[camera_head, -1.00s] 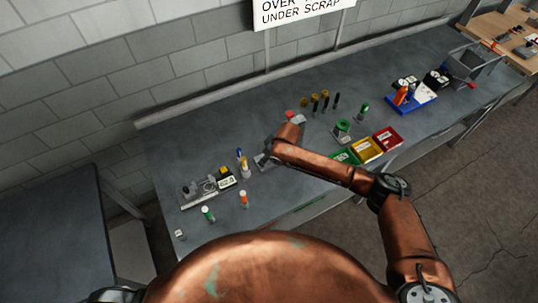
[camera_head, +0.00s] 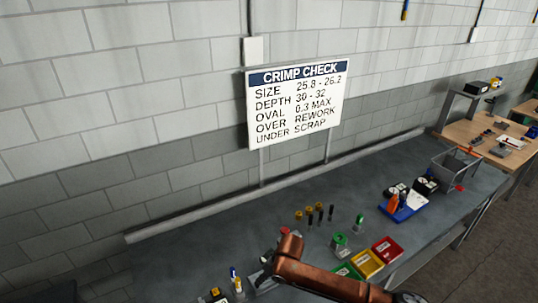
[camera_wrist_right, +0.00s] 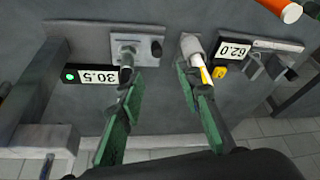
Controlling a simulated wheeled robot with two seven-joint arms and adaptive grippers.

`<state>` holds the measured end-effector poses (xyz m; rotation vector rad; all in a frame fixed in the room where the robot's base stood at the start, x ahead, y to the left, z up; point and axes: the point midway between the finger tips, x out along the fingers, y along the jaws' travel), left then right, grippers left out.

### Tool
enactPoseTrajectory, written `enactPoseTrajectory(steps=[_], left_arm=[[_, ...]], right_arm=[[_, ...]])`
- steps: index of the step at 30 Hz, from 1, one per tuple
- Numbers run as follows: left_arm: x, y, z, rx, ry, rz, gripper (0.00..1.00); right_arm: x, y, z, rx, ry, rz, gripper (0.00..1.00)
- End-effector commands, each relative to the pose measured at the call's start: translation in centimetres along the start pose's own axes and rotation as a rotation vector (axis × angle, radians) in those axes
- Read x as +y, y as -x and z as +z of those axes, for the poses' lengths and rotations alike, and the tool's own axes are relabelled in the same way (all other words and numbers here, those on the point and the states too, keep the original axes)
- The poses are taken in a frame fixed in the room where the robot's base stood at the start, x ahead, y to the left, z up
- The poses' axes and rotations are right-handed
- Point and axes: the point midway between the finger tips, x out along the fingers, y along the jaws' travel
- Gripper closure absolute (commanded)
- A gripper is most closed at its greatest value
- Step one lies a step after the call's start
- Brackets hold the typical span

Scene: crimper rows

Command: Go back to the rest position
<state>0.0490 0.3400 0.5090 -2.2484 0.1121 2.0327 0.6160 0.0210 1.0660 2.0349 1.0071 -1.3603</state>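My right arm (camera_head: 315,278) reaches in over the bench from the bottom of the head view. Its gripper cannot be made out there. In the right wrist view my right gripper (camera_wrist_right: 157,84) shows two green-padded fingers spread apart with nothing held between them. Its fingers are over the bench beside a gauge with a 30.5 readout (camera_wrist_right: 92,76) and one with a 62.0 readout (camera_wrist_right: 246,50). A pale cylinder with a yellow strip (camera_wrist_right: 194,54) is close to the right-hand fingertip; I cannot tell whether they touch. My left gripper is not in view.
The bench (camera_head: 190,262) holds red (camera_head: 387,249), yellow (camera_head: 367,263) and green (camera_head: 347,271) bins right of my arm, a blue tray (camera_head: 407,213), and several small upright cylinders. A crimp check sign (camera_head: 296,103) is behind.

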Motion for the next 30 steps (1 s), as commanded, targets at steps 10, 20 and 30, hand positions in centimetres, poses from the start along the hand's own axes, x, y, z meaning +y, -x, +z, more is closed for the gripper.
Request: enactPoseTrajectory(steps=[10,20,30], left_arm=[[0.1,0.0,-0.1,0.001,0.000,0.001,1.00],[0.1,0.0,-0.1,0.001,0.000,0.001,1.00],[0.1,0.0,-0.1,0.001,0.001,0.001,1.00]], right_arm=[[-6.3,-1.7,4.3,0.090,-0.041,-0.094,0.68],[-7.0,0.2,13.6,0.201,-0.257,-0.053,0.68],[-4.2,4.9,32.6,0.122,-0.592,0.167,0.68]])
